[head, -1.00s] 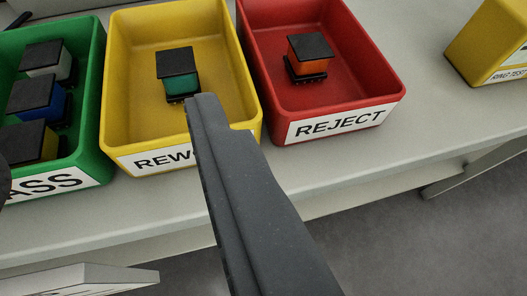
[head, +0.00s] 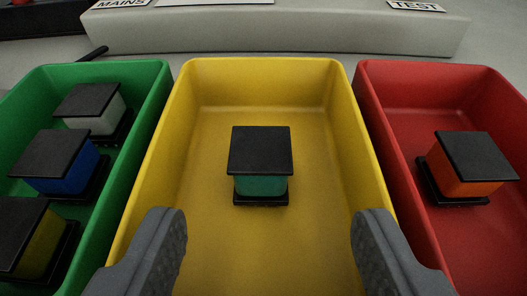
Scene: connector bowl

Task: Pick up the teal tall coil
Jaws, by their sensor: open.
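The teal tall coil (head: 261,185) stands upright in the yellow bin (head: 186,112), near its middle. It has a black square top plate and a black base, with the teal body showing between them. My gripper (head: 268,232) is open, with one finger at the lower left and one at the lower right of the head view. The coil lies ahead of the fingers, between their lines, and neither finger touches it. Nothing hides the coil's near side or top.
A green bin (head: 155,85) on the left holds a white coil (head: 97,121), a blue coil (head: 72,181) and a yellow coil (head: 40,251). A red bin (head: 372,87) on the right holds an orange coil (head: 452,178). A pale block with labels (head: 270,32) stands behind the bins.

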